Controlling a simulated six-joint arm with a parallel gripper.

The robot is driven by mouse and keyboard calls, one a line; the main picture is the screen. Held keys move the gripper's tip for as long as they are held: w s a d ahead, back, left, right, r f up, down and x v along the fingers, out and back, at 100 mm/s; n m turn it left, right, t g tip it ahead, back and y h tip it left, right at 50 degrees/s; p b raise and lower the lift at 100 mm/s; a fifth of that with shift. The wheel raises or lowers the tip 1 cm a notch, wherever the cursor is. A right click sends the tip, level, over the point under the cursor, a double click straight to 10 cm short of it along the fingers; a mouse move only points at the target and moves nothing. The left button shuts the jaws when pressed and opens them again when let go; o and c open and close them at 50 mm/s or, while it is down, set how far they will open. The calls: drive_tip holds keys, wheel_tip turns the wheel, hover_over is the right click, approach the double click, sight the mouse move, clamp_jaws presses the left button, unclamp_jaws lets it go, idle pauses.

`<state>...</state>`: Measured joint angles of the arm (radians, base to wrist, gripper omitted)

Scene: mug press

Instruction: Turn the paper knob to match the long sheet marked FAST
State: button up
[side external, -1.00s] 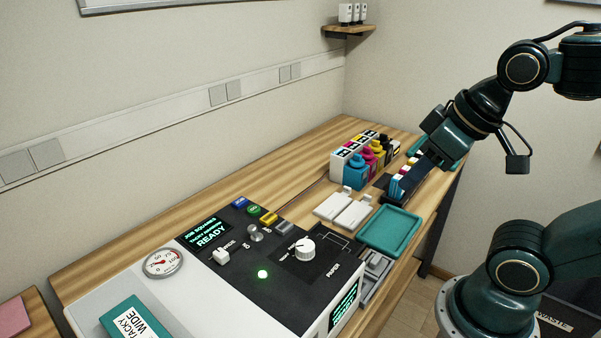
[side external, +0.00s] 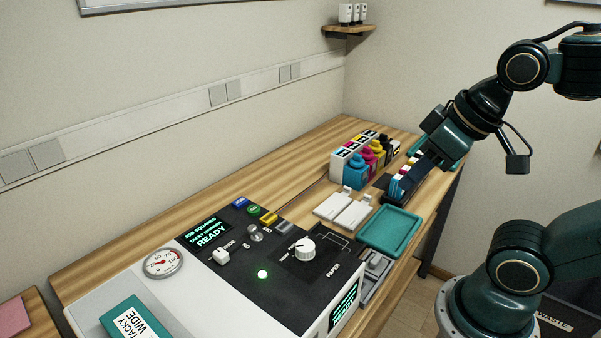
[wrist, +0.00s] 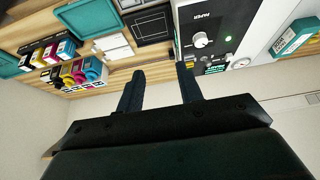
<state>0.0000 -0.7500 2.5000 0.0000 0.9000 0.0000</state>
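The white paper knob (side external: 304,248) sits on the dark panel of the press, beside the printed word PAPER. It also shows in the wrist view (wrist: 200,40). Its pointer direction is too small to tell for sure. No sheet marked FAST can be made out. A teal item labelled TACKY WIDE (side external: 138,320) lies at the press's near left. My gripper (wrist: 160,82) has its two fingers apart with nothing between them. In the side view it is over the far right of the bench, by the ink bottles, well away from the knob.
The press (side external: 250,262) has a READY display, a gauge (side external: 163,263), switches and a lit green lamp. A teal tray (side external: 390,230) and white pads (side external: 343,210) lie beyond it. Ink bottles (side external: 362,160) stand at the back. Bare wood lies along the wall.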

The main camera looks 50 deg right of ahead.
idle(0.3)
drive_tip(key=o, duration=0.4)
drive_tip(key=n+g, duration=0.2)
drive_tip(key=g, duration=0.4)
hover_over(306, 245)
wheel_tip(306, 245, down, 2)
drive_tip(key=shift+f, duration=0.1)
wheel_tip(306, 245, down, 14)
drive_tip(key=shift+r, duration=0.2)
idle(0.4)
